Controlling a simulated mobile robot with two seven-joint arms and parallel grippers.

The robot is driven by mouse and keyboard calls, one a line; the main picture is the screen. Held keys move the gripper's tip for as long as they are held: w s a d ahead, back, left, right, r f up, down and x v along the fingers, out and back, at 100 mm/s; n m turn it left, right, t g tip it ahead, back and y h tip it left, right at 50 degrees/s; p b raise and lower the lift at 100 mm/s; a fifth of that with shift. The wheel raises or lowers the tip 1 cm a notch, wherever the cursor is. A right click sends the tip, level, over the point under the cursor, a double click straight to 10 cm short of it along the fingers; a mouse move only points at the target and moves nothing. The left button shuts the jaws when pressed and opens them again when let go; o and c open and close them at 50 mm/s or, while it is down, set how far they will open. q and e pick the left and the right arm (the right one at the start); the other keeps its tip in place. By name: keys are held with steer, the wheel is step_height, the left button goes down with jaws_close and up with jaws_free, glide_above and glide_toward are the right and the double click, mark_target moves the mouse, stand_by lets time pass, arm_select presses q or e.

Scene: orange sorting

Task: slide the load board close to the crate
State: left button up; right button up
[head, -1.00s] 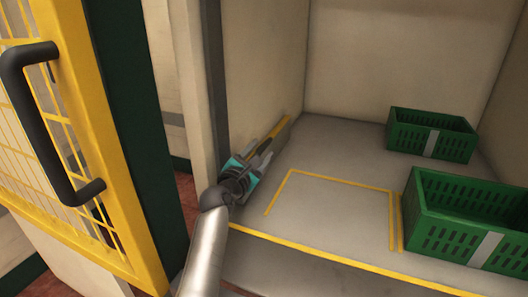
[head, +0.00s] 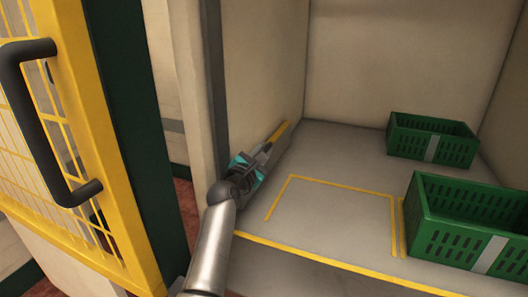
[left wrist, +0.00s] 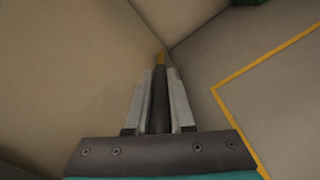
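The load board (head: 278,132) is a thin upright piece along the left wall, with a yellow stripe on its top edge. In the left wrist view, its dark edge (left wrist: 159,105) runs between the fingers, with a yellow tip beyond. My left gripper (head: 263,156) is shut on the near end of the board, a finger on each side; it also shows in the left wrist view (left wrist: 160,100). The near green crate (head: 468,218) stands at the right, well apart from the board. My right gripper is not in view.
A yellow outline (head: 345,185) marks clear grey floor between board and near crate. A second green crate (head: 432,138) stands farther back. A yellow line (head: 320,258) runs along the front edge. A yellow mesh door (head: 90,150) with a black handle stands open at left.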

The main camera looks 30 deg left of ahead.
arm_select(q)
jaws_close()
stand_by(0.9)
